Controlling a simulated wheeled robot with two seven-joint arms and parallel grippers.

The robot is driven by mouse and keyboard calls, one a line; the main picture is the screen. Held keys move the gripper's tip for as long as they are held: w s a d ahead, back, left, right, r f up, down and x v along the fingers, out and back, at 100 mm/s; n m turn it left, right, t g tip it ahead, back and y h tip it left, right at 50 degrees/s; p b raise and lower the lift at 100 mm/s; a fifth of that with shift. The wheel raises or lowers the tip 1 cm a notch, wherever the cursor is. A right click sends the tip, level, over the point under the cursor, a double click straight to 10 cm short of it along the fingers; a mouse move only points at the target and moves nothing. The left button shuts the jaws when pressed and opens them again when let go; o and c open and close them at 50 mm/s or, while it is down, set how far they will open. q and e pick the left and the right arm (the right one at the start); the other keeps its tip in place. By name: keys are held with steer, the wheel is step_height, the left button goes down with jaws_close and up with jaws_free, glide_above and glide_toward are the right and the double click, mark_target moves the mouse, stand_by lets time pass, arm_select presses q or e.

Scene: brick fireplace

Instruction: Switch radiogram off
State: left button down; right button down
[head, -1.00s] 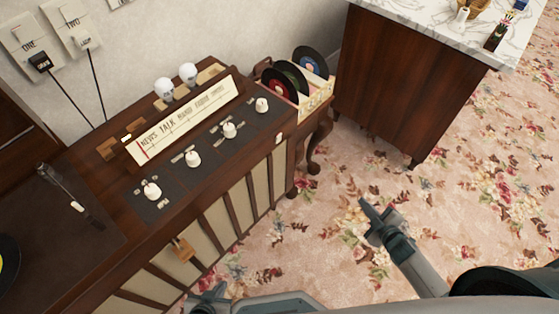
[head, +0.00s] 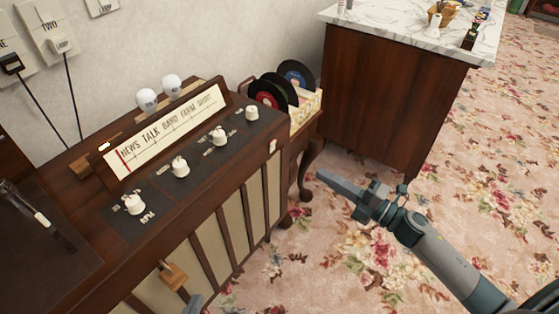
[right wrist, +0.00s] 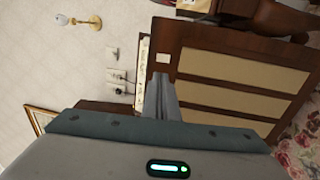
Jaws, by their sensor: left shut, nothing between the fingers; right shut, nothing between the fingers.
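The radiogram (head: 150,222) is a dark wooden cabinet with a lit-cream dial strip (head: 165,130) and several white knobs on its sloping top panel. A small pale switch (head: 272,146) sits at the upper right of its slatted front; a pale square there also shows in the right wrist view (right wrist: 162,58). My right gripper (head: 322,174) is shut and empty, in the air right of the cabinet front and apart from it. Its closed fingers (right wrist: 161,92) point at the cabinet in the right wrist view. Only a tip of my left gripper (head: 193,303) shows, shut, low by the front slats.
A record rack (head: 305,106) stands behind the radiogram's right end. A marble-topped cabinet (head: 385,100) is at the back. Wall sockets (head: 50,35) with plugs and cords are at upper left. A wooden latch-like piece (head: 173,275) sticks out of the front. Floral carpet is clear.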

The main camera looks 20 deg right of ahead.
mark_target(273, 145)
arm_select(q)
steer(key=shift+r, duration=0.1)
arm_select(e)
steer(key=shift+a, duration=0.1)
